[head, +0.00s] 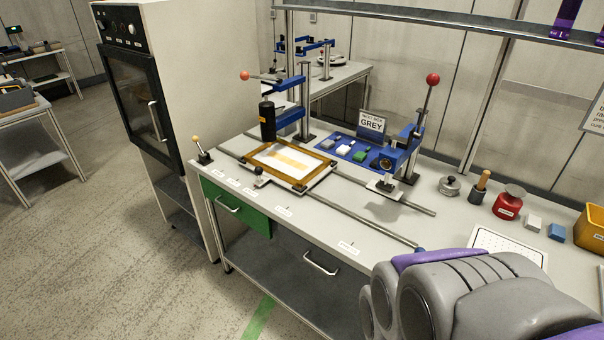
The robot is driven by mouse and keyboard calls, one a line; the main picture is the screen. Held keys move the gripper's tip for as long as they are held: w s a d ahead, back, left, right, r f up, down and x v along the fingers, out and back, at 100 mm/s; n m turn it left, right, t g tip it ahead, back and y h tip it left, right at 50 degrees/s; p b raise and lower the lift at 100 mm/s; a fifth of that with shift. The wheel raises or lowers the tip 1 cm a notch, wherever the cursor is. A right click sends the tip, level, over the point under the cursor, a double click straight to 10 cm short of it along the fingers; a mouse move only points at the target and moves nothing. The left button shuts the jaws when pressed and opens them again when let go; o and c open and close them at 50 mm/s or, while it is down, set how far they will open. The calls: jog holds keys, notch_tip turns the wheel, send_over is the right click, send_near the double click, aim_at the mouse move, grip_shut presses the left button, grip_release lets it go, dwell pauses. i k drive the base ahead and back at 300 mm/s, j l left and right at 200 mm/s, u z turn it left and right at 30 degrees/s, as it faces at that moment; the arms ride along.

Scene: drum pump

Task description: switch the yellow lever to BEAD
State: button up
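The yellow lever (200,150) stands at the near left corner of the workbench in the head view. It has a small yellow ball knob on a thin rod, and its dark base sits on the bench top. The rod leans a little to the left. Small white labels lie along the bench's front edge to its right, too small to read, so I cannot tell which position the lever is in. My gripper is not in view; only grey and purple parts of my own body fill the lower right, well away from the lever.
The bench (232,160) carries a wooden-framed screen (318,178) on rails, a black cylinder (267,120), a red-knobbed press lever (432,80) and a sign reading GREY (372,124). A tall oven cabinet (135,90) stands left of the bench. Open floor lies in front.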

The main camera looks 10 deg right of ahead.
aim_at(195, 138)
jog(key=i+j, duration=0.5)
jog(key=i+j+u, duration=0.15)
jog(key=i+j, duration=0.75)
jog(key=i, duration=0.2)
jog(key=i+j+u, duration=0.15)
jog(key=i+j, duration=0.3)
jog(key=i, duration=0.05)
